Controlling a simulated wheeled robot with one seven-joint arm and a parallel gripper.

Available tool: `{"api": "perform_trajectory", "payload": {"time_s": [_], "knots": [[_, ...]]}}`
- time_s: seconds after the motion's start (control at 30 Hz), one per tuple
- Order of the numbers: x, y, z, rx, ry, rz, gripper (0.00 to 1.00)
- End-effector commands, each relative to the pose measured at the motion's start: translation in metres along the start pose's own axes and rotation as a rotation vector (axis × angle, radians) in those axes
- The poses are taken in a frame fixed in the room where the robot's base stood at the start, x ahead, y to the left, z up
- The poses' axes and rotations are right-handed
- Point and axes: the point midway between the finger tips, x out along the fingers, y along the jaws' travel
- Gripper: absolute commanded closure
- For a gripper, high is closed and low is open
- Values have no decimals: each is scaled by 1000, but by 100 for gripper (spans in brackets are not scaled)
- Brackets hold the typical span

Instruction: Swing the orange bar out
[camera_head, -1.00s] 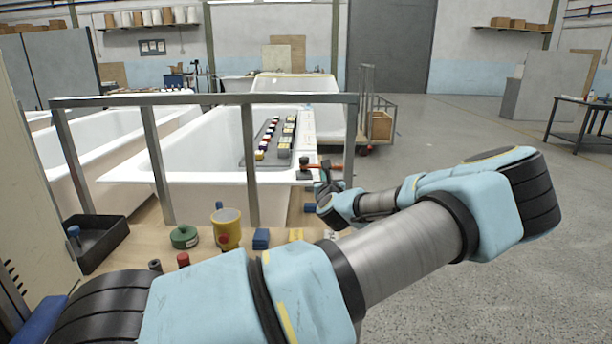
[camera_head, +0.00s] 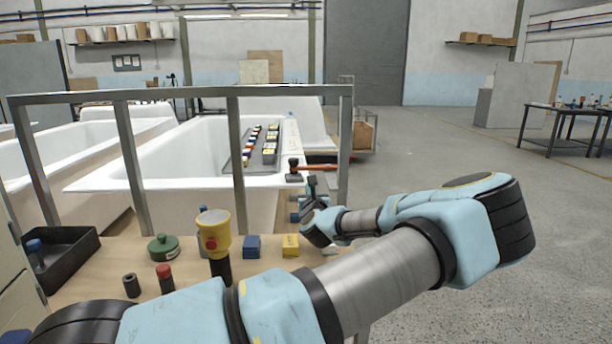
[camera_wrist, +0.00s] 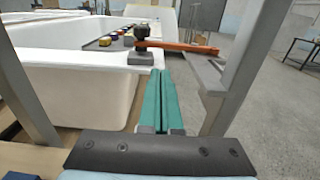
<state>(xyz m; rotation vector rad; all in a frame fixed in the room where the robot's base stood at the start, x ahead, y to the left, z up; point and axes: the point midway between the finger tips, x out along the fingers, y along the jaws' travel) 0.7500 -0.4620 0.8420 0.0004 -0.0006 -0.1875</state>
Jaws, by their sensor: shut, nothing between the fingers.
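The orange bar (camera_head: 318,168) sits at the near right corner of the white bathtub (camera_head: 262,181). In the wrist view the bar (camera_wrist: 182,47) runs rightward from a dark knob (camera_wrist: 142,36) on a grey block (camera_wrist: 140,58), with its right end in front of the metal frame. My gripper (camera_head: 311,182) is just below the bar in the head view. In the wrist view its two teal fingers (camera_wrist: 160,74) are shut together and empty. Their tips end just below the bar in the picture; I cannot tell whether they touch it.
A grey metal frame (camera_head: 180,93) stands between me and the tub, with a post right of the bar. Open floor lies right.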

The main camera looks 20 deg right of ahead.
Motion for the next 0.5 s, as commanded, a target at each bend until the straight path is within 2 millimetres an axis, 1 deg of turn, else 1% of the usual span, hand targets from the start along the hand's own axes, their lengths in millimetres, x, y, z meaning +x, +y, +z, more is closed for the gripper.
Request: {"api": "perform_trajectory", "payload": {"time_s": [0.07,0.17,0.27,0.5], "knots": [[4,0,0,-1,0,0,100],[14,1,1,-2,0,2,100],[30,2,2,-2,0,3,100],[81,2,2,-3,0,2,100]]}}
